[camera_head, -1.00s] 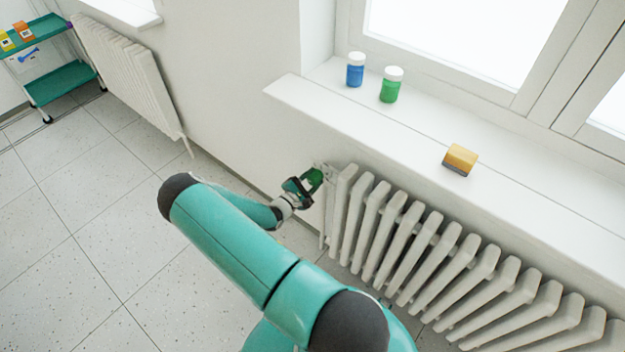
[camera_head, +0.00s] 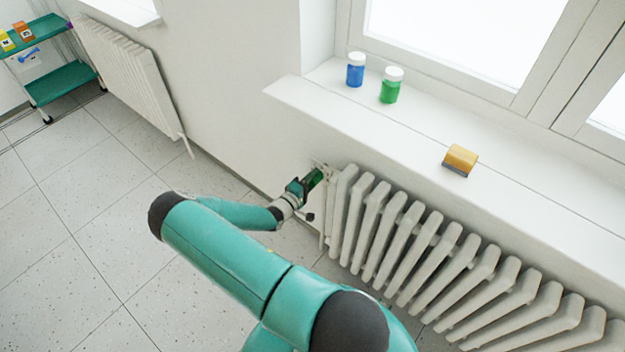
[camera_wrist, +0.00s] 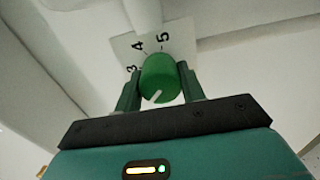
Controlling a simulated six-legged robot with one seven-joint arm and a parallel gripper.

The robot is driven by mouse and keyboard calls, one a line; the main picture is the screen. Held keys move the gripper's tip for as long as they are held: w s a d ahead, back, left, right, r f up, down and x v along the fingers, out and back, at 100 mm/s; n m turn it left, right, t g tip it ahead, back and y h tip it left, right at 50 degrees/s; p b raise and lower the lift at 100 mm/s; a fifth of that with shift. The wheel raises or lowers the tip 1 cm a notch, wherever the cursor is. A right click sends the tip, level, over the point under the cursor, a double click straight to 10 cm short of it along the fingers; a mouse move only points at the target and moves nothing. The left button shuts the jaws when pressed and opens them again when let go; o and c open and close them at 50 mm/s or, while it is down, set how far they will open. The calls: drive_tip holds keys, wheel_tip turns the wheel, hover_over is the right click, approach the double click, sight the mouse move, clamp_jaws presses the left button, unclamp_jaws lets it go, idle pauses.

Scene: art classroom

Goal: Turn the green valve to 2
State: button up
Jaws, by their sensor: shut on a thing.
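The green valve (camera_wrist: 159,80) is a round knob with a white pointer mark near its lower edge in the wrist view. Behind it is a white dial plate (camera_wrist: 150,45) showing 3, 4 and 5; other numbers are hidden. My gripper (camera_wrist: 161,88) has one finger on each side of the knob and is shut on it. In the head view, my gripper (camera_head: 306,186) meets the green valve (camera_head: 315,178) at the left end of the radiator (camera_head: 400,240).
A window sill (camera_head: 420,135) above the radiator holds a blue jar (camera_head: 356,71), a green jar (camera_head: 390,86) and a yellow-and-grey block (camera_head: 460,160). A second radiator (camera_head: 128,82) and a teal cart (camera_head: 65,82) stand at the left. The floor left of my arm is clear.

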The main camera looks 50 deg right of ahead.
drive_tip(key=shift+a+m, duration=0.1)
drive_tip(key=shift+m, duration=0.3)
drive_tip(key=o, duration=1)
drive_tip(key=shift+c, duration=0.2)
drive_tip(key=s+a, duration=0.1)
drive_tip(key=a, duration=1.2)
drive_tip(key=shift+a, duration=0.35)
drive_tip(key=shift+s+r, duration=0.1)
